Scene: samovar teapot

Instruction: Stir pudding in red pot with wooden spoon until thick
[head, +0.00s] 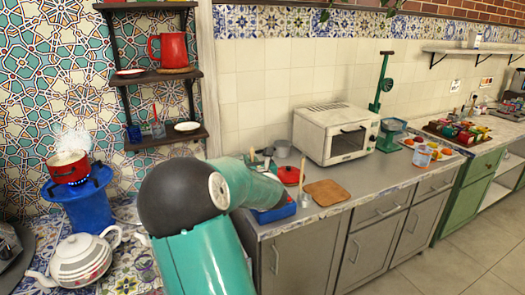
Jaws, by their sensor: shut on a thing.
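A red pot (69,168) stands on a blue burner stand (88,208) at the left, with white steam rising above it. A thin wooden spoon handle (302,171) stands upright on the right counter, beside a red lid or pan (289,175). Its lower end is too small to make out. My teal arm, with its dark round joint, fills the lower middle and reaches toward the right counter. My gripper is hidden behind my arm, so its fingers and anything in them do not show.
A white teapot (85,258) stands on the tiled surface at lower left. A wooden board (327,192), a blue object (275,212) and a white toaster oven (336,133) are on the right counter. Dark shelves (160,77) hang on the wall. Floor is clear at lower right.

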